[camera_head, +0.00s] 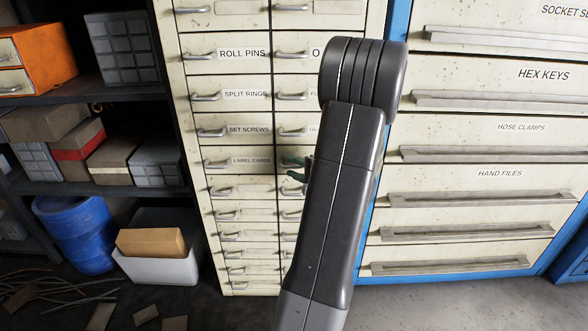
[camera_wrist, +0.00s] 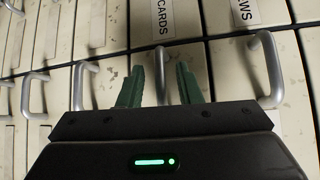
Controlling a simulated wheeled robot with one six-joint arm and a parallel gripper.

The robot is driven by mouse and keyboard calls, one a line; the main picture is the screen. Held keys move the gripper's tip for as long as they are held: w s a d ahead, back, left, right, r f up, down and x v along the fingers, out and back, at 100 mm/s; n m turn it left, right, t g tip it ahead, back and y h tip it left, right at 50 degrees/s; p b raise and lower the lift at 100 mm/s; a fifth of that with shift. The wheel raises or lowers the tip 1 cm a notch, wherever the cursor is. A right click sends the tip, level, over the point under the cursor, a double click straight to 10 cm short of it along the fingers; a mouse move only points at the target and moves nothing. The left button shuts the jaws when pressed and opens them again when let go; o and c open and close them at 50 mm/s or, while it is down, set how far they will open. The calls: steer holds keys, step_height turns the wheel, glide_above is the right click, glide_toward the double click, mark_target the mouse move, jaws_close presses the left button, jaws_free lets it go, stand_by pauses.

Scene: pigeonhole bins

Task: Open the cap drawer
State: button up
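No label reading "cap" is legible; the right-column labels beside my arm are cut off or hidden. My gripper's green fingers (camera_wrist: 161,88) are open in the wrist view, one on each side of a metal bar handle (camera_wrist: 161,66), with a gap on both sides. This handle is in the right column, in the row of the LABEL CARDS drawer (camera_head: 252,161). In the head view, only a bit of green finger (camera_head: 297,165) shows beside my arm. The drawers in view look shut.
Another bar handle (camera_wrist: 268,67) lies right of the fingers and one (camera_wrist: 84,84) lies left. At right stand wide drawers such as HEX KEYS (camera_head: 543,75). At left are shelves, a blue bin (camera_head: 82,233) and a white bin (camera_head: 160,269). Debris lies on the floor.

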steer(key=shift+w+a, duration=0.15)
jaws_close()
steer(key=s+b, duration=0.6)
steer(key=s, duration=1.8)
steer(key=shift+s, duration=0.25)
